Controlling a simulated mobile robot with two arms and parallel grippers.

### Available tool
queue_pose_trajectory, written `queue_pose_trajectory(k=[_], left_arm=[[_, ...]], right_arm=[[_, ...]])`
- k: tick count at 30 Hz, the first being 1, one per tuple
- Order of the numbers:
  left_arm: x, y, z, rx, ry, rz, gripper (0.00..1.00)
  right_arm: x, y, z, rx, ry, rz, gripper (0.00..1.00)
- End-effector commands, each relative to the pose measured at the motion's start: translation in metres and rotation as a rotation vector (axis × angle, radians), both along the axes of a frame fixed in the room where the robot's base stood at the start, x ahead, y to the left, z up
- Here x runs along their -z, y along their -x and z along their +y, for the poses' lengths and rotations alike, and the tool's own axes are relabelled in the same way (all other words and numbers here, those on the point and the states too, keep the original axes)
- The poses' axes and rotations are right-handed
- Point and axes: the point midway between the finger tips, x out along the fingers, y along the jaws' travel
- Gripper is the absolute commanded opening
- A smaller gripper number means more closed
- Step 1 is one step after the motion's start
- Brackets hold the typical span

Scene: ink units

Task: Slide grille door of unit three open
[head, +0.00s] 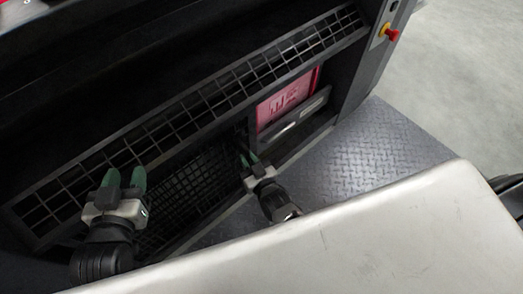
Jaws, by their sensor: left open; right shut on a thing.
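The dark grille door (193,188) is a mesh panel in the lower bay of the ink unit, below a long slanted grille. My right gripper (247,158) is at the door's right edge and shut on it; the exact contact is small and dark. To the right of that edge the bay is uncovered and a red container (288,100) with markings shows inside. My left gripper (125,178) is open with green fingertips, in front of the left part of the grilles, holding nothing. Its wrist hides part of the door's left side.
The long fixed grille (215,93) runs diagonally above the bay. A red and yellow stop button (390,33) is on the right post. A grey tread-plate step (365,150) lies right of the unit; the pale floor beyond is clear.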

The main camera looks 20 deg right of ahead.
Motion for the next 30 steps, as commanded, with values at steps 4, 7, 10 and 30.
queue_pose_trajectory(k=[4,7,10,30], left_arm=[[0.002,0.0008,0.0007,-0.001,-0.004,0.016,0.43],[0.0025,0.001,0.0007,-0.001,-0.005,0.019,0.43],[0.0025,0.0009,0.0008,-0.002,-0.005,0.019,0.43],[0.0016,0.001,0.001,-0.002,-0.006,0.023,0.43]], right_arm=[[0.0007,0.0023,0.0075,0.0,-0.001,0.001,0.0],[0.0009,0.0026,0.0086,0.0,0.0,0.001,0.0],[0.001,0.0026,0.0085,0.0,0.0,0.001,0.0],[0.0002,0.0051,0.007,0.0,0.0,0.001,0.41]])
